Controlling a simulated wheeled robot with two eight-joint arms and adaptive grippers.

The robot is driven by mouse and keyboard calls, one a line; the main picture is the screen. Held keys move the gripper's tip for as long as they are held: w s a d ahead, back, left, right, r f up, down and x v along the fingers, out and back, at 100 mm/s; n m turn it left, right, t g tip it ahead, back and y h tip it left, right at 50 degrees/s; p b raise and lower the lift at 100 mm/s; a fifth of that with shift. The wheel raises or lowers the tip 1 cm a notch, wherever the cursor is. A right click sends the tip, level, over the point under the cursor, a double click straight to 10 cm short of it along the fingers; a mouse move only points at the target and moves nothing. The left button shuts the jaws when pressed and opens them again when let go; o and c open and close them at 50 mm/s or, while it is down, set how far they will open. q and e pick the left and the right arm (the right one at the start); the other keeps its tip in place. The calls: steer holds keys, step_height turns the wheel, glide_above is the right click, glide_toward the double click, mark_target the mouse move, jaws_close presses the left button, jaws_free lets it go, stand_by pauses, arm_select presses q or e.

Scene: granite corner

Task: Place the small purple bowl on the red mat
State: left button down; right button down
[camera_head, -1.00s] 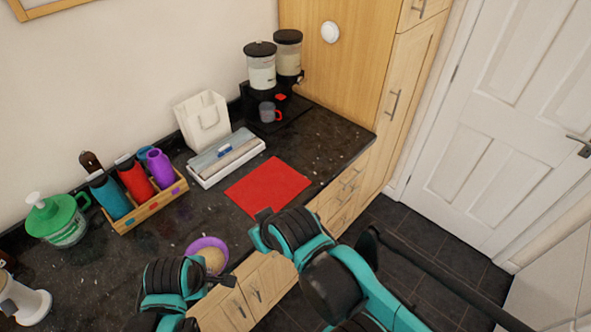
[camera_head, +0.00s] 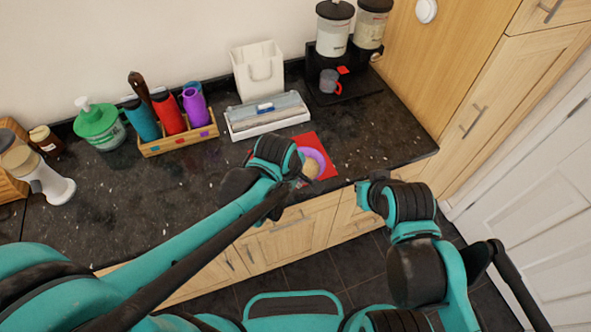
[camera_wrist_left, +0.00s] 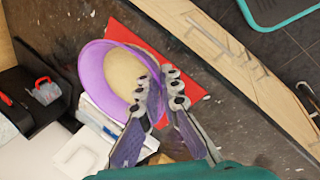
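The small purple bowl (camera_head: 319,156) with tan contents is over the red mat (camera_head: 324,142) in the head view, partly behind my left gripper (camera_head: 302,181). In the left wrist view the bowl (camera_wrist_left: 92,70) covers much of the mat (camera_wrist_left: 122,34). The left gripper's fingers (camera_wrist_left: 160,86) are close together with the bowl's near rim between them. I cannot tell whether the bowl touches the mat or hangs just above it. My right gripper (camera_head: 362,194) is off the counter's front edge, away from the bowl; its fingers are too small to read.
A white-and-blue box (camera_head: 266,116) lies just behind the mat. A dispenser stand with a grey mug (camera_head: 329,80) is at the back right. A wooden caddy with several bottles (camera_head: 178,141) stands left. Counter right of the mat is clear.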

arm_select(q)
steer(key=w+f, duration=0.1)
steer(key=w, duration=0.1)
steer(key=w+a+f+b, duration=0.1)
steer(key=w+f, duration=0.1)
steer(key=w, duration=0.1)
steer(key=w+a+f, duration=0.1)
steer(key=w, duration=0.1)
steer(key=shift+w+a+f+b, duration=0.15)
steer(key=shift+w+f+b, duration=0.1)
steer(key=shift+f+b, duration=0.85)
steer(key=shift+f, duration=1.35)
steer(key=c, duration=2.2)
jaws_free()
steer(key=shift+f, duration=0.15)
steer(key=o, duration=0.5)
steer(key=shift+r, duration=0.2)
